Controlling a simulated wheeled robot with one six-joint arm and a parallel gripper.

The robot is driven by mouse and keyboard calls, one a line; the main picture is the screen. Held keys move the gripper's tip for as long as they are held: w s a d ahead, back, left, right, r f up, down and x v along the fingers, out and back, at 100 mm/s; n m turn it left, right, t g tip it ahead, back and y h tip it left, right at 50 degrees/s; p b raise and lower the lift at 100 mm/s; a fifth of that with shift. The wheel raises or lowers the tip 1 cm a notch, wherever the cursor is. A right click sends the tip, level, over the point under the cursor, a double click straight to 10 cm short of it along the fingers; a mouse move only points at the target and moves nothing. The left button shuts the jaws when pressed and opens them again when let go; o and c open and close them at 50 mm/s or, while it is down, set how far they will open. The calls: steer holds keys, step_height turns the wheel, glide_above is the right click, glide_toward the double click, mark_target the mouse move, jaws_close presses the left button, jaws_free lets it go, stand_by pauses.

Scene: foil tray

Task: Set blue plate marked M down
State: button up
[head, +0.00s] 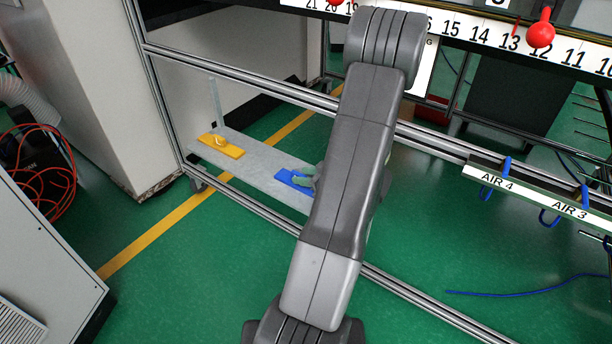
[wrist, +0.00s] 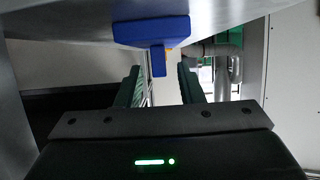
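My two green fingers are apart, one on each side of the handle's line, with a visible gap on both sides. The handle's end is near the fingertips. I cannot read any letter on the plate.
A yellow plate (head: 218,150) with a yellow handle lies further left on the same shelf. Metal frame rails (head: 260,80) run above and in front of the shelf. A grey pipe (wrist: 222,52) shows at the right in the wrist view. Bare shelf lies between the plates.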

steer(key=shift+r, duration=0.25)
steer(key=p+v, duration=0.8)
steer(key=v, duration=0.4)
steer(key=shift+f, duration=0.1)
